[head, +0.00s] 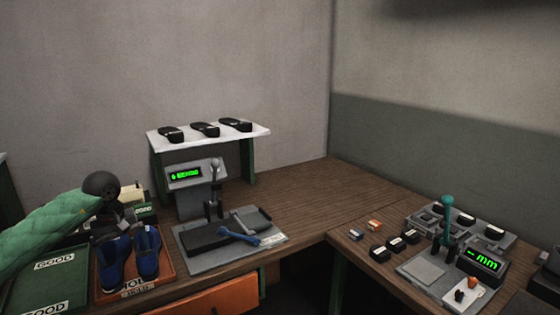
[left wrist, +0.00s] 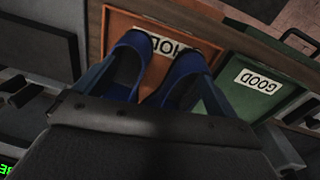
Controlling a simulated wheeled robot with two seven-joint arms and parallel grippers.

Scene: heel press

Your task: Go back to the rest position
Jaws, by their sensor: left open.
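My left arm comes in from the left in the head view in a green sleeve (head: 50,230). Its dark left gripper (head: 112,222) is low over the orange HOLD tray (head: 165,284), close to a pair of blue shoes (head: 147,255). In the left wrist view the open jaws (left wrist: 155,85) frame the shoes (left wrist: 128,58), which stand on the orange tray (left wrist: 118,22). Nothing shows gripped. Whether a finger touches a shoe cannot be told. My right gripper is not in view.
A green GOOD tray (head: 50,288) lies left of the orange one. A grey press (head: 207,240) with a green display stands to the right, before a white shelf (head: 255,132) with black heel parts. A gauge station (head: 450,265) stands far right. Bare wood (head: 325,190) lies between.

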